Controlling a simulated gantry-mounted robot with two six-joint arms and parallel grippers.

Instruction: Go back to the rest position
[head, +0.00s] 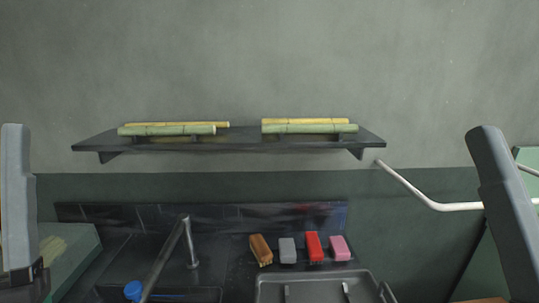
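A grey link of my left arm (18,200) stands upright at the left edge of the head view, with a dark joint at its lower end. A dark grey link of my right arm (503,215) leans at the right edge. Neither gripper shows, so I cannot see whether they are open or hold anything. Green and yellow cane pieces lie on a dark wall shelf (240,146), in a left group (165,131) and a right group (310,128).
Below are a sink with a metal faucet (190,245), a blue object (133,290), and brown (261,249), grey (287,250), red (314,247) and pink (340,248) blocks. A metal tray (262,285) sits in front. A white bent bar (420,195) is at right.

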